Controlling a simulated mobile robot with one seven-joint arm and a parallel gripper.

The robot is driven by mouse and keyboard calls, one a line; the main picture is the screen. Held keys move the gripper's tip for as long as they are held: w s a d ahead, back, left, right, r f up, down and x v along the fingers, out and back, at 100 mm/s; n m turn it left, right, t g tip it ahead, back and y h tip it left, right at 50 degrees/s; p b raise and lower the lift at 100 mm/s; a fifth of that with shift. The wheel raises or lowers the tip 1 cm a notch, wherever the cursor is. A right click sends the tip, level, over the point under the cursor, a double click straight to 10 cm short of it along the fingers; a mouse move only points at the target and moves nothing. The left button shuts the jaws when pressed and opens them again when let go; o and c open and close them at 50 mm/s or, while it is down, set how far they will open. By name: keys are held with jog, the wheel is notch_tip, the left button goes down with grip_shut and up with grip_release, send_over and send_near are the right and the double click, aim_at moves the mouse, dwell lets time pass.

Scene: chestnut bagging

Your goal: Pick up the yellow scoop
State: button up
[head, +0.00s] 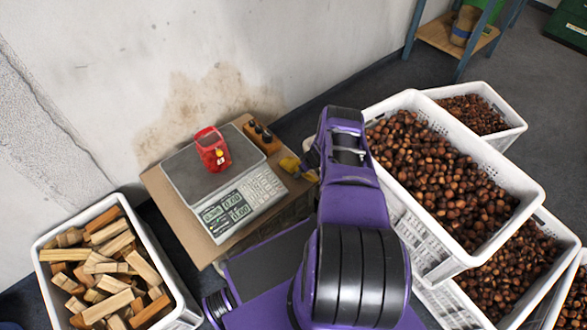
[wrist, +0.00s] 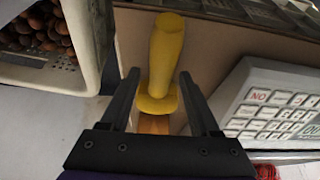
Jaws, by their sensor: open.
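The yellow scoop (wrist: 166,52) shows in the wrist view as a rounded handle with a wider collar at its lower end. It lies in front of my gripper (wrist: 160,76), whose two dark fingers are apart, one on each side of the collar end. I cannot tell whether either finger touches it. In the head view a yellow part of the scoop (head: 290,164) shows at the right edge of the brown tabletop, and my arm hides much of the rest. My gripper is mostly hidden there behind my arm.
A scale (head: 243,205) with a red bag (head: 212,150) on its plate stands on the tabletop (head: 180,215). A small wooden block with dark knobs (head: 262,137) is behind the scoop. White crates of chestnuts (head: 525,205) stand close at right. A wood-filled crate (head: 185,312) is at left.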

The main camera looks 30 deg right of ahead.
grip_shut()
jog(key=shift+r, duration=0.1)
dwell(0.3)
